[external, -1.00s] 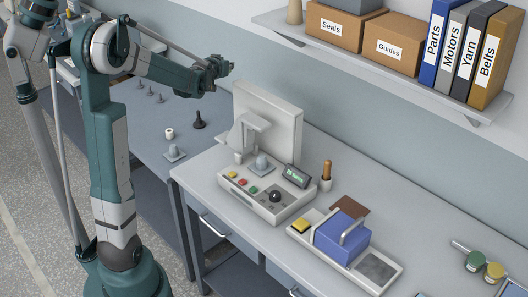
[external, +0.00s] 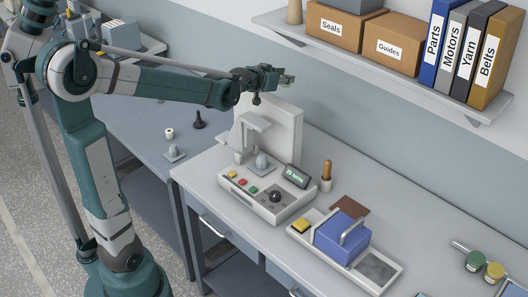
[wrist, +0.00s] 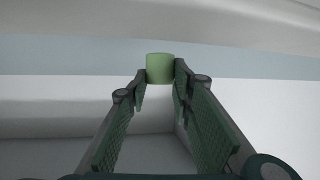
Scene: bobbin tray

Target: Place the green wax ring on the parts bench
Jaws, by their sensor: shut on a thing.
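My gripper (external: 280,78) is shut on the green wax ring (wrist: 160,68), a short pale green piece held upright between the fingertips in the wrist view. In the external view the ring (external: 288,79) is small and partly hidden by the fingers. It is in the air, above the upright grey-white panel of a machine. Two work surfaces show: a light grey bench (external: 228,195) under the machine and a darker blue-grey bench (external: 135,118) to its left. No label shows which is the parts bench.
The machine (external: 268,198) has buttons and a black knob. A blue block (external: 340,238) sits on a white tray right of it. A green round piece (external: 475,260) and a yellow one (external: 494,272) lie far right. A loaded shelf (external: 400,75) hangs above.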

